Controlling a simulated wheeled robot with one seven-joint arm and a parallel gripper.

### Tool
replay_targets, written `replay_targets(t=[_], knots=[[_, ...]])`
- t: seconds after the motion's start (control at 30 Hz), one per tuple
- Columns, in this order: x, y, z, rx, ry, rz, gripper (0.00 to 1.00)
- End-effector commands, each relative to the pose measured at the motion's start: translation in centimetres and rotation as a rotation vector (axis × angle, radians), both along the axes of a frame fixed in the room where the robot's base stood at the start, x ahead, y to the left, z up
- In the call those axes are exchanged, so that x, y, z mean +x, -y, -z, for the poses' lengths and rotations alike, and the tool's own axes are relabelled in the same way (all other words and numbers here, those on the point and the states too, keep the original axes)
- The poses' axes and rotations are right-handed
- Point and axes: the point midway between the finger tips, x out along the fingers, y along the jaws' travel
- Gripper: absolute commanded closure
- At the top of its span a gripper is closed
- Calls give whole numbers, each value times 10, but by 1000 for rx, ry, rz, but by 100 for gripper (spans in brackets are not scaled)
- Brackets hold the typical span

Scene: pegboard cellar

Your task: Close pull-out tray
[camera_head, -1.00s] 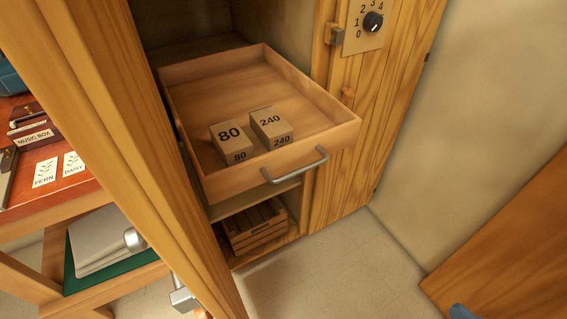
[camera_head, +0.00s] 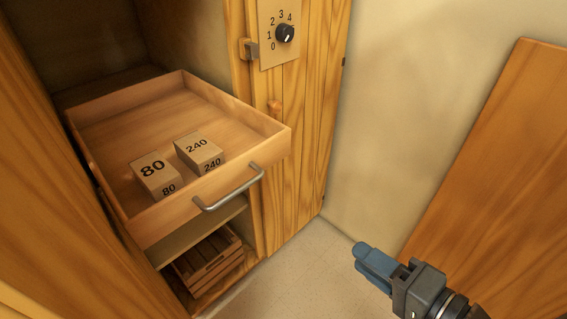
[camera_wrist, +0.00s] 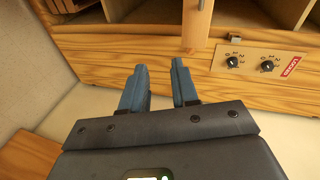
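The wooden pull-out tray (camera_head: 226,128) is slid out of the cabinet in the head view. A grey bar handle (camera_head: 231,190) is on its front. Two blocks lie in it, one marked 80 (camera_head: 157,174) and one marked 240 (camera_head: 199,152). My gripper (camera_head: 372,262), with blue fingers, is to the right of the tray and apart from it, over the floor. In the wrist view the two blue fingers (camera_wrist: 158,85) stand apart with nothing between them.
A slatted crate (camera_head: 209,262) sits on the shelf below the tray. A dial panel (camera_head: 281,33) is on the wooden front to the right of the tray. A wooden panel (camera_head: 490,150) stands at the right. Floor (camera_head: 300,275) between tray and gripper is clear.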

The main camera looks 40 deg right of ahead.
Motion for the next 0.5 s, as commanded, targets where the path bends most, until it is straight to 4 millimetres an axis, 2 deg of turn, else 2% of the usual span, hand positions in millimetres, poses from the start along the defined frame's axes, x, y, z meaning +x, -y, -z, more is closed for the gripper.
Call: replay_targets(t=[0.03,0.1,0.3,0.5], knots=[[12,8,5,129,30,36,76],[26,16,8,326,68,79,83],[66,38,5,888,181,155,100],[98,55,-11,1384,266,159,100]])
